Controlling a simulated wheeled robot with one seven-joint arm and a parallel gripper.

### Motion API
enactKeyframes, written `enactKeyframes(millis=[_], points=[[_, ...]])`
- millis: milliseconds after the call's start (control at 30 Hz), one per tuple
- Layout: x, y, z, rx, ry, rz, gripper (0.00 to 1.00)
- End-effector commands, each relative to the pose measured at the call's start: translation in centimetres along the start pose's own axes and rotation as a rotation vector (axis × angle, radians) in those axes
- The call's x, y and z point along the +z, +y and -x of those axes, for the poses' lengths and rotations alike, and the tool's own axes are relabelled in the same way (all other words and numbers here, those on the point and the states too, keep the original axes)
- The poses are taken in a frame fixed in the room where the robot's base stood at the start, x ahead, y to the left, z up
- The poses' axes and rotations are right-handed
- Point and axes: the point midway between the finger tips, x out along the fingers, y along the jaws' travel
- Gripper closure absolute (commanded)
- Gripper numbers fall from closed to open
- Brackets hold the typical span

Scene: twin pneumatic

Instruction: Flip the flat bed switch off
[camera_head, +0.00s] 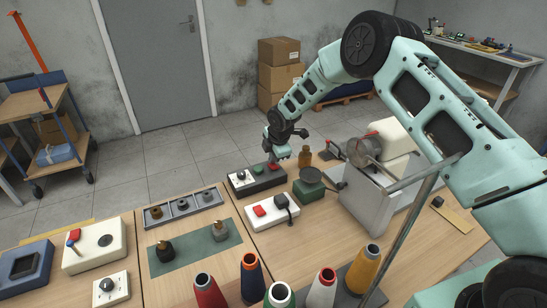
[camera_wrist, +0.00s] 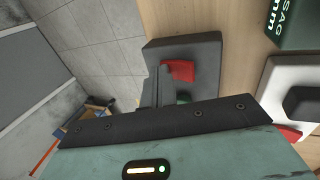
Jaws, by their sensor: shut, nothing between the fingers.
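A black control box (camera_head: 262,187) stands near the table's back edge, with a dark knob (camera_head: 241,175), a green button (camera_head: 258,168) and a red part (camera_head: 273,164) on top. I cannot tell which control is the flat bed switch. My gripper (camera_head: 274,157) points down over the box's right end, by the red part. In the wrist view, my shut, empty fingers (camera_wrist: 160,86) appear beside the red part (camera_wrist: 178,71) on the box (camera_wrist: 205,60); contact is unclear. The green button (camera_wrist: 184,98) is partly hidden by my gripper.
A dark green round-topped device (camera_head: 309,187), a brown bottle (camera_head: 305,157) and a grey machine (camera_head: 365,205) stand to the right. Several thread cones line the front.

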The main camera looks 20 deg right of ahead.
Motion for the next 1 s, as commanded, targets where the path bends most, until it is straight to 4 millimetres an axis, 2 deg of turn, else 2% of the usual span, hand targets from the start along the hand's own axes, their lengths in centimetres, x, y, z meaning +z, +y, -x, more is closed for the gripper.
enactKeyframes(millis=[500, 800, 1000], points=[[0.0, -1.5, 0.8, -0.002, -0.001, 0.002, 1.00], [0.0, -1.5, 0.8, -0.002, 0.000, 0.001, 1.00], [-0.6, -0.8, 2.6, 0.000, 0.000, 0.001, 1.00]])
